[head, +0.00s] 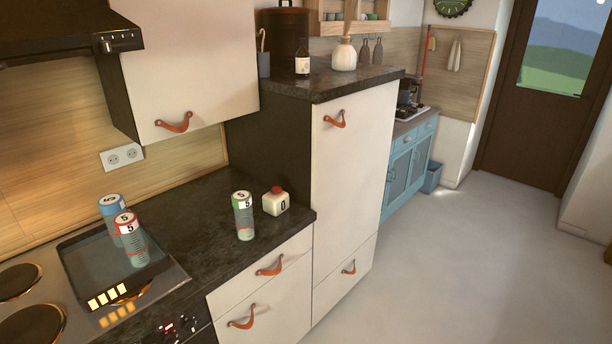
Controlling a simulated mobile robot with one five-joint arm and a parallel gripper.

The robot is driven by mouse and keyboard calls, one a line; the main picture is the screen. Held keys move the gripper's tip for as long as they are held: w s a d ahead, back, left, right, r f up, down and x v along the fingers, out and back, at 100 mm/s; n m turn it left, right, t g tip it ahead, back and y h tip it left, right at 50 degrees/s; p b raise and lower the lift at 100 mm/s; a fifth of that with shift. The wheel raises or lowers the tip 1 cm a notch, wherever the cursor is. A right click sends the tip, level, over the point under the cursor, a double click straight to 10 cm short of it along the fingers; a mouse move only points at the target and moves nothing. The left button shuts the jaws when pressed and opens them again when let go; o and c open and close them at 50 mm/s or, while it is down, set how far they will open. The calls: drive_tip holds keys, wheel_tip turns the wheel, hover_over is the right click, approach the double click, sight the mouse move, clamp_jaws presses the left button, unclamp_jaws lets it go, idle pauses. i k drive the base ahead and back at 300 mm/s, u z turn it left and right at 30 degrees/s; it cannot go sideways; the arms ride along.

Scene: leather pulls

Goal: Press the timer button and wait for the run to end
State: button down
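The timer appears to be a small cream block (275,203) with a red button (277,190) on top and a dark "0" on its front. It stands on the dark counter near the tall cabinet. The button's top is clear of any object. I cannot tell from this view whether it is pressed. My gripper is not in view.
A green-topped can (243,216) stands just left of the timer. A dark tray (75,262) with several lit yellow squares sits on the hob over a glowing burner. A blue-topped can (110,206) and a red-topped can (132,240) stand there. Floor (480,270) is clear.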

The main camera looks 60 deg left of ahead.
sight(275, 190)
drive_tip(key=i, duration=1.05)
drive_tip(key=u, duration=3.55)
drive_tip(key=i, duration=1)
drive_tip(key=u, duration=0.05)
